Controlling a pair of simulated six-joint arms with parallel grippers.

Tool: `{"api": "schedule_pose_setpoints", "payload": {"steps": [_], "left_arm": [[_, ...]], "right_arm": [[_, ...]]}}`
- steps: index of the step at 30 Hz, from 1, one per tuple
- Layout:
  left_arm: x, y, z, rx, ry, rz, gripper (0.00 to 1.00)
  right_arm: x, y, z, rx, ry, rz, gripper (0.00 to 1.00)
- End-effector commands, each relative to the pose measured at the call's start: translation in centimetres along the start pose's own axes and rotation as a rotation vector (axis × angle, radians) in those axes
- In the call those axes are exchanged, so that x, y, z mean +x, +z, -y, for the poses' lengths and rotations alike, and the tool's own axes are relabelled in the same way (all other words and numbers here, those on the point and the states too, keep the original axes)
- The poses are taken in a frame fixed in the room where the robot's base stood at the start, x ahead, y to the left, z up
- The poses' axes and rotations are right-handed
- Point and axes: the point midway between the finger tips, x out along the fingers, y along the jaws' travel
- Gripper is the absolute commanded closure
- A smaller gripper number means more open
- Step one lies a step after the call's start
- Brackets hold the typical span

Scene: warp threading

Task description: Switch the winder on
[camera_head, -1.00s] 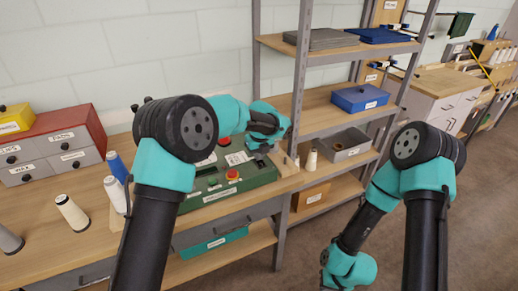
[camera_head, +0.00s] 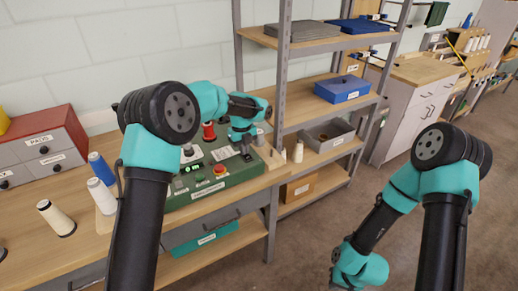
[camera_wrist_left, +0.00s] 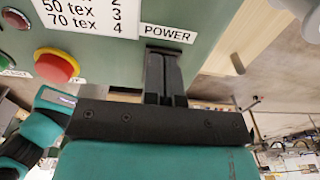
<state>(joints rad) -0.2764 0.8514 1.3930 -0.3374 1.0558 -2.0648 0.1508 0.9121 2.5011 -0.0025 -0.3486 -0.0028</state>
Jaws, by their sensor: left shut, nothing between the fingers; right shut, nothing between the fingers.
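The winder (camera_head: 230,184) is a green box on the bench, with a red button (camera_head: 219,170) and a small green-lit spot (camera_head: 180,191) on its panel. My left gripper (camera_head: 247,156) is shut and points down at the right part of the panel. In the left wrist view, its closed fingers (camera_wrist_left: 163,72) are just below the POWER label (camera_wrist_left: 167,34), at or very near the panel. Any switch under the label is hidden behind the fingers. The red button (camera_wrist_left: 56,65) shows to their left. My right arm hangs low at right, with its fingertips out of view.
White cones (camera_head: 56,218) and a blue cone (camera_head: 101,167) stand left of the winder. A red drawer cabinet (camera_head: 42,142) is at far left. A metal shelf unit (camera_head: 285,90) with trays rises close to the right of the winder.

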Motion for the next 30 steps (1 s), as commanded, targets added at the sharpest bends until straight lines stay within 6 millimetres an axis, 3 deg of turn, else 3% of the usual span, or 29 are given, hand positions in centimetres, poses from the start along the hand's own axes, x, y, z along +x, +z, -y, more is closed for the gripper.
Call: {"api": "schedule_pose_setpoints", "payload": {"steps": [1,3,16,30], "left_arm": [[1.2,0.1,-0.3,-0.005,0.005,-0.016,1.0],[1.3,0.2,-0.4,-0.005,0.004,-0.019,1.0],[1.3,0.1,-0.5,-0.006,0.006,-0.017,1.0],[0.9,-1.6,-0.3,-0.004,0.008,-0.024,1.0]], "right_arm": [[0.0,0.0,0.0,-0.001,0.0,0.0,1.0],[0.0,0.0,0.0,-0.001,0.0,0.0,1.0],[0.0,0.0,0.0,-0.001,0.0,0.0,1.0],[0.0,0.0,0.0,-0.001,0.0,0.0,1.0]]}}
